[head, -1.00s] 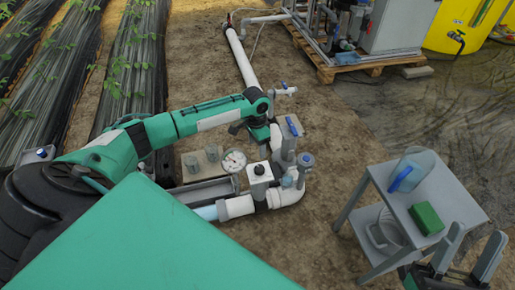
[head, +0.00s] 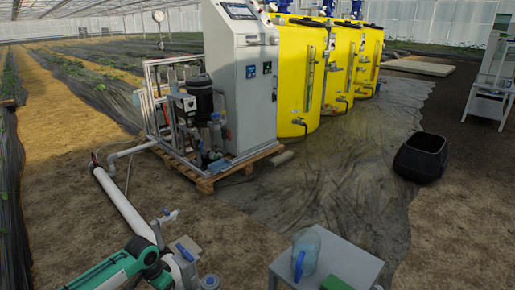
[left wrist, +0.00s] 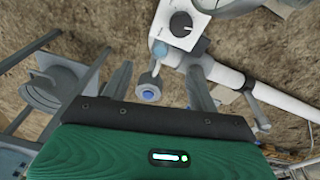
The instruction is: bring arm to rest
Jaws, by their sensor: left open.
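My left arm (head: 140,262) shows at the bottom left of the head view, its green links over the pipework; its gripper is out of sight there. In the left wrist view my left gripper (left wrist: 155,78) is open, with its two dark fingers apart and nothing held between them. Beyond the fingers are a grey fitting with a blue cap (left wrist: 149,93) and a white box with a black knob (left wrist: 181,24) on white pipe. I cannot tell how far the fingers are from them. My right gripper is not in view.
A grey side table (head: 345,262) at the bottom holds a clear jug with a blue handle (head: 304,255) and a green block (head: 336,284). A pump skid stands on a pallet (head: 215,180), beside a grey cabinet and yellow tanks (head: 300,85). A black tub (head: 420,158) stands right.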

